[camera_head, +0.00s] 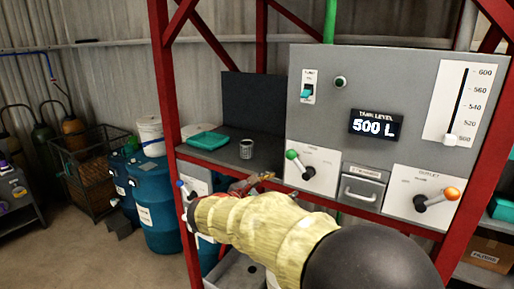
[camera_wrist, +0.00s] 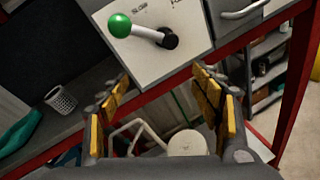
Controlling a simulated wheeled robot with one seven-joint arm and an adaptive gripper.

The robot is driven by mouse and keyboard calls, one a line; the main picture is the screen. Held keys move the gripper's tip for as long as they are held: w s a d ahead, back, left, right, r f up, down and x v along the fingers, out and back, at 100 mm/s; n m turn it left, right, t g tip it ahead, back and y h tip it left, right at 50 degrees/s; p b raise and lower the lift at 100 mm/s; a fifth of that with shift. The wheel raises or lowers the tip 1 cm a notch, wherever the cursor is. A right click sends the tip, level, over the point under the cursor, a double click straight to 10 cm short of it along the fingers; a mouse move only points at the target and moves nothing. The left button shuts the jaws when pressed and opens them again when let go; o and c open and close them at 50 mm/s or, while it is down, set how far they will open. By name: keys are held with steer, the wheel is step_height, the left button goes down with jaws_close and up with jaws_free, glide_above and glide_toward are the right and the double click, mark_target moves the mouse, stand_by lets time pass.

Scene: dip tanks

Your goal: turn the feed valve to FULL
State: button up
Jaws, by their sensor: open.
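The feed valve is a lever with a green knob (camera_head: 291,155) on a white plate low on the grey panel. Its handle points up and left from a dark pivot (camera_head: 309,174). In the wrist view the green knob (camera_wrist: 119,25) is at the upper left. "SLOW" is printed above the lever, and a label starting with "F" is cut off at the top edge. My gripper (camera_head: 256,180) is left of and below the valve plate. In the wrist view my gripper (camera_wrist: 161,80) is open and empty, its fingers below the lever and apart from it.
The panel has an orange-knobbed outlet lever (camera_head: 452,193), a drawer handle (camera_head: 361,194), a display (camera_head: 376,125) reading 500 L and a small switch (camera_head: 308,92).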

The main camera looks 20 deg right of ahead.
steer(key=n+t+h, duration=0.1)
glide_toward(292, 159)
steer(key=w+d+f, duration=0.1)
steer(key=w+f, duration=0.1)
step_height(292, 159, up, 2)
steer(key=s+n, duration=0.1)
steer(key=n, duration=0.1)
steer(key=shift+h, duration=0.3)
steer(key=p+x, duration=0.2)
steer(key=x, duration=0.5)
steer(key=shift+s, duration=0.2)
steer(key=shift+w+d+f, duration=0.1)
steer(key=shift+w+d, duration=0.35)
steer(key=shift+d, duration=0.1)
steer(key=shift+s, duration=0.1)
steer(key=c, duration=0.3)
steer(key=shift+c, duration=1.3)
steer(key=shift+f, duration=0.15)
jaws_close()
